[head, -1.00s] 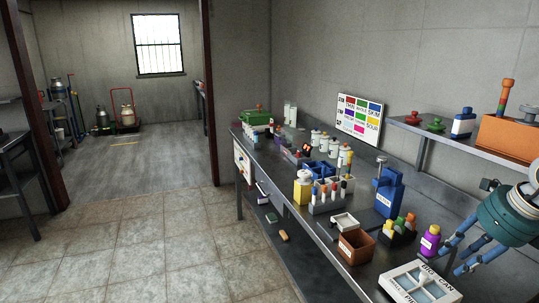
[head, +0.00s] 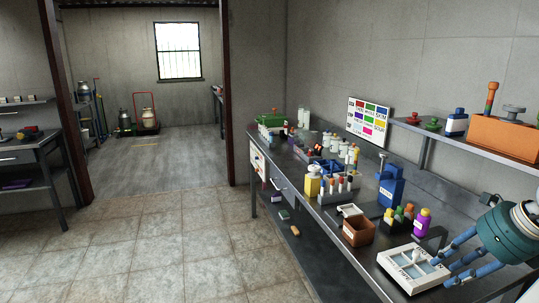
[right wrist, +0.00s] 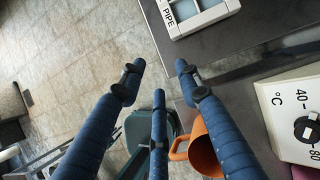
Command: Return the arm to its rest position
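My right gripper (head: 447,266) is at the right of the head view, beside the white tray (head: 404,277) on the near end of the steel bench. Its blue jointed fingers are spread. The right wrist view also shows the gripper (right wrist: 160,70), with its fingers apart and nothing between the tips. The tray's corner, lettered "PIPE", shows there past the fingertips (right wrist: 196,20). My left gripper is not in view.
An orange mug (right wrist: 202,150) and a white temperature dial box (right wrist: 296,118) lie close beside the fingers in the right wrist view. The bench (head: 330,212) holds a brown box (head: 357,232), bottles and racks. The tiled floor (head: 170,240) at left is clear.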

